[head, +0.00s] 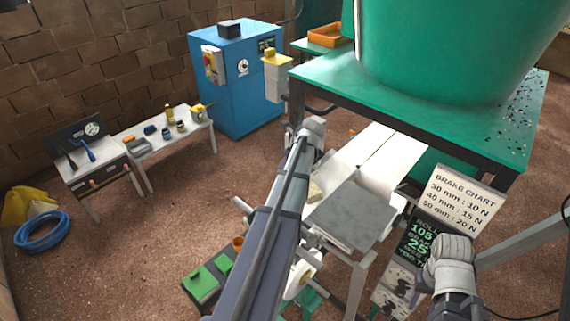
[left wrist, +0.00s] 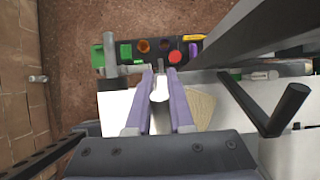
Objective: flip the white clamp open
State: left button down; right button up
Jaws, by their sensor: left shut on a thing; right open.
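In the left wrist view, my left gripper (left wrist: 160,72) has its two purple fingers shut on a white, rounded, bar-like piece, which looks like the white clamp (left wrist: 160,90). A thin grey pin or rod shows just beyond it, between the fingertips. The fingers cover the clamp's sides, so its hinge and tilt cannot be made out. In the head view my left arm runs up the middle and hides this gripper and the clamp. My right arm shows at the lower right of the head view, but its gripper jaws do not show.
A grey plate (head: 350,215) tops a stand beside my left arm. A brake chart sign (head: 462,200) stands right of it. A green table (head: 500,125) carries a large green tank (head: 440,50). A dark tray with green blocks (head: 201,283) lies lower left. A blue cabinet (head: 240,95) stands behind.

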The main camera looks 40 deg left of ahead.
pick_arm(q)
jog(key=c, duration=0.8)
grip_release()
jog(key=shift+a, duration=0.15)
jog(key=p+v, duration=0.6)
jog(key=v, duration=0.1)
jog(key=shift+a, duration=0.1)
jog(key=shift+d+r+p, duration=0.35)
jog(key=shift+r+p, duration=0.1)
jog(key=shift+p, duration=0.05)
jog(key=shift+f, duration=0.1)
